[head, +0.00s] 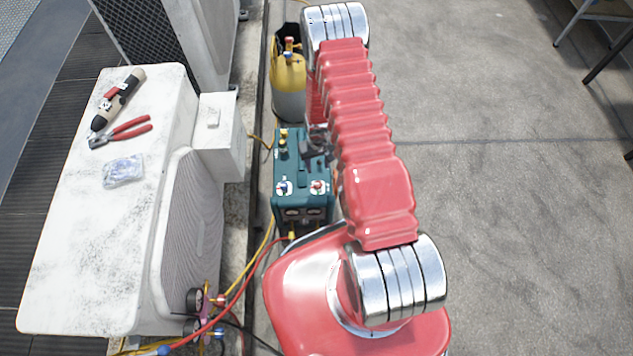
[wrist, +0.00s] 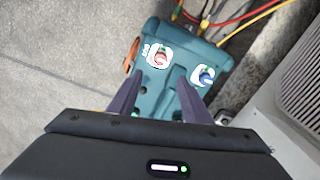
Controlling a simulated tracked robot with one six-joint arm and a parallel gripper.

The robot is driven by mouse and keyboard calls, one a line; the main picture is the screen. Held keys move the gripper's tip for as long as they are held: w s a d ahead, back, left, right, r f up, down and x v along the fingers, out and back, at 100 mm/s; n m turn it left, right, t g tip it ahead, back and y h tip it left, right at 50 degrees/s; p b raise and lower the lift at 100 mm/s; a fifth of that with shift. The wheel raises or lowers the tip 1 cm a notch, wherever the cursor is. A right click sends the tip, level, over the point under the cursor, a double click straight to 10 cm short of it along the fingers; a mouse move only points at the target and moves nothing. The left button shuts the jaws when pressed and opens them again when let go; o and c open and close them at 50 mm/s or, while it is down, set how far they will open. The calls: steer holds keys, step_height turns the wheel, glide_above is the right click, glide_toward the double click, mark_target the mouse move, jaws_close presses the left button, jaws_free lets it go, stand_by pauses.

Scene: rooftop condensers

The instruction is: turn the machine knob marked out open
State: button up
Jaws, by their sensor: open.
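The teal machine (head: 303,175) stands on the ground left of my arm. Its top carries a knob with a blue centre (head: 283,188) and a knob with a red centre (head: 318,187), each on a white patch. In the wrist view the red knob (wrist: 160,60) lies ahead of the fingertips, roughly between their lines, and the blue knob (wrist: 205,76) is to the right. Small white marks beside the red knob are too small to read. My gripper (wrist: 160,78) is open and empty above the machine; in the head view my arm partly hides it.
A yellow and grey cylinder (head: 288,85) stands behind the machine. A white condenser unit (head: 90,230), with pliers (head: 120,132) and a plastic bag (head: 123,171) on top, is to the left. Red and yellow hoses run along its side. The right floor (head: 500,200) is mostly clear.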

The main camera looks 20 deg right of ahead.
mark_target(318, 183)
steer(key=shift+f, duration=6.85)
steer(key=shift+c, duration=0.2)
